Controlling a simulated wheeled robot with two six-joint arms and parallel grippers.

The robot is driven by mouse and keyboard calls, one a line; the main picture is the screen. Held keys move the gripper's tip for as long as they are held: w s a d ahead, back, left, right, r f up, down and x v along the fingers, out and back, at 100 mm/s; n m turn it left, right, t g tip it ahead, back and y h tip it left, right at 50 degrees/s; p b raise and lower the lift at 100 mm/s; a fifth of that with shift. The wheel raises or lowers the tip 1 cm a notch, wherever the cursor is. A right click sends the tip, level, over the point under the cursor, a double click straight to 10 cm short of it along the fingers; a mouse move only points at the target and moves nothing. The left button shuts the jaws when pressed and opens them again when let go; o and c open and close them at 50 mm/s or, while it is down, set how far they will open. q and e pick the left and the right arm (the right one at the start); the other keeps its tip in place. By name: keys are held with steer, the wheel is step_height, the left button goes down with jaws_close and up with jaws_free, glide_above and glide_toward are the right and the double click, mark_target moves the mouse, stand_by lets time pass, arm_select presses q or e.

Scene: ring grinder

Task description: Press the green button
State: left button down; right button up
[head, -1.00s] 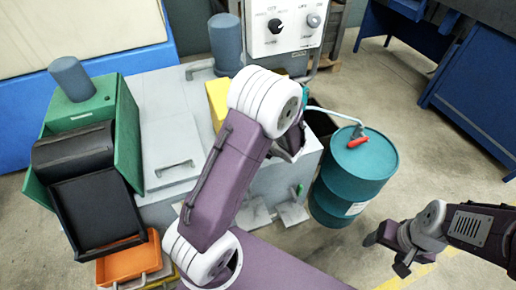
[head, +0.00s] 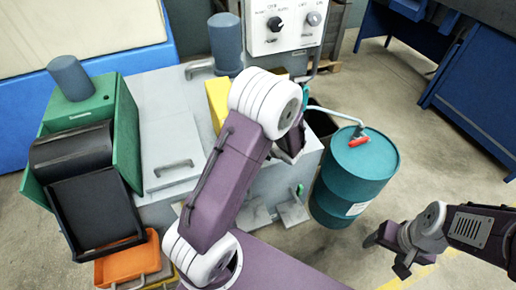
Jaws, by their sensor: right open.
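A control panel (head: 287,22) with a black knob (head: 275,24) and a grey knob (head: 313,19) stands at the top middle of the head view, cut off by the top edge. No green button can be made out on its visible part. A small green part (head: 300,190) shows low at the front of the grey machine (head: 170,150); I cannot tell what it is. My right gripper (head: 386,256) is open and empty at the lower right, over the floor and clear of the panel.
A teal drum (head: 352,183) with a red-handled part on top stands right of the machine. A green box (head: 125,150), a black tray (head: 95,208) and an orange bin (head: 127,262) are at the left. Blue benches (head: 475,95) stand at the right, with open floor before them.

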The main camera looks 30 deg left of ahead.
arm_select(q)
steer(key=shift+f+b, duration=0.35)
steer(key=shift+f, duration=0.05)
stand_by(0.5)
steer(key=shift+r+p, duration=0.95)
steer(key=shift+r, duration=0.05)
step_height(320, 180, up, 5)
steer(key=p, duration=0.5)
steer(key=shift+f, duration=0.1)
stand_by(0.3)
